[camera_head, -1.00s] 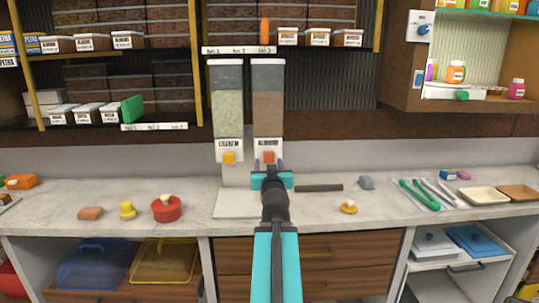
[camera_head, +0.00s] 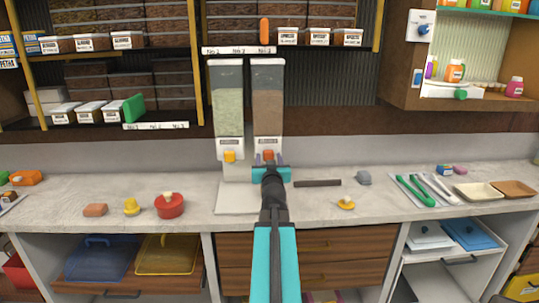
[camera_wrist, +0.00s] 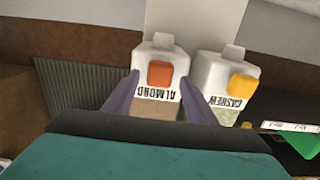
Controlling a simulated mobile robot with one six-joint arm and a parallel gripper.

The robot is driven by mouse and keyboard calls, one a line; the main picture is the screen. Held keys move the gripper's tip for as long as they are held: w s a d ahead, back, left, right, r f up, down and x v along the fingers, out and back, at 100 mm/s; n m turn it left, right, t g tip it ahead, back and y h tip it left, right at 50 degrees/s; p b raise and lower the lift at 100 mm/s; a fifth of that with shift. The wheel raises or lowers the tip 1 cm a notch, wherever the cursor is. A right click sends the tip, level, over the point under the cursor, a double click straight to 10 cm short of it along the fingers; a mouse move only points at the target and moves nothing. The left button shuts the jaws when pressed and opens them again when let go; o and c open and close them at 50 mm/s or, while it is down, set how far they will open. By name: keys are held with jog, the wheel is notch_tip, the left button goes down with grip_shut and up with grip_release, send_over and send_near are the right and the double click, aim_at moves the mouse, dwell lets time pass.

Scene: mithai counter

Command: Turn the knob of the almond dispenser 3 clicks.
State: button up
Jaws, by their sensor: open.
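The almond dispenser (camera_head: 267,100) is a tall clear box of brown contents with a white base, standing right of the cashew dispenser (camera_head: 228,100). Its orange-red knob (camera_head: 268,155) sits low on the white front. In the wrist view the picture is upside down, and the almond knob (camera_wrist: 160,74) lies between my two purple fingers. The yellow cashew knob (camera_wrist: 242,85) is outside them, to the right. My gripper (camera_head: 270,163) is open in front of the almond knob (camera_head: 268,155). Whether the fingertips touch the dispenser front I cannot tell.
A white board (camera_head: 235,198) lies under the dispensers. A dark bar (camera_head: 317,183) and a grey lump (camera_head: 364,178) lie to the right. A red pot (camera_head: 169,205) stands to the left. A shelf (camera_head: 240,50) hangs above the dispensers.

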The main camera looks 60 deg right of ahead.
jog(key=shift+x, duration=0.85)
jog(key=shift+c, duration=0.6)
jog(key=c, duration=1)
